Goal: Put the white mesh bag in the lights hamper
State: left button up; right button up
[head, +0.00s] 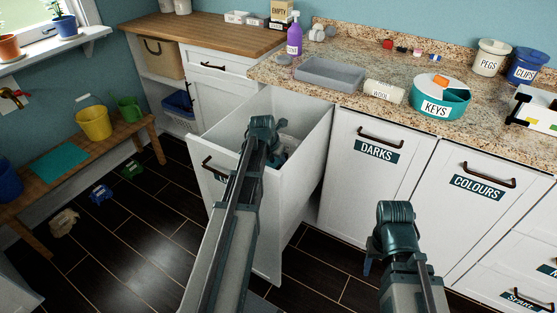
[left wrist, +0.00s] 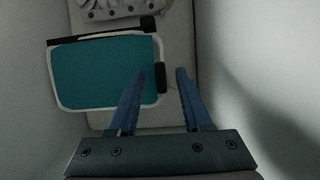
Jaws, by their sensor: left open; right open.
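The lights hamper (head: 304,136) is a tall white pull-out bin, drawn open, its front label mostly hidden by my left arm. My left gripper (head: 266,137) points down into it. In the left wrist view its blue fingers (left wrist: 161,73) are open, with nothing held between them. Below them lies a flat teal piece with a white rim and dark trim (left wrist: 105,75). A pale bundle with dark dots (left wrist: 122,8) lies beyond it. I cannot tell for sure which is the white mesh bag. My right gripper (head: 368,266) is open, low before the darks front, mostly hidden by its wrist.
The DARKS front (head: 372,185) and COLOURS front (head: 470,200) are closed at right. A wooden bench (head: 75,170) stands left; dark floor lies between.

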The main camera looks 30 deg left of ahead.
pick_arm(q)
jog(key=p+v, duration=0.7)
jog(key=v, duration=0.2)
jog(key=shift+r+p, duration=0.2)
jog(key=shift+p, duration=0.15)
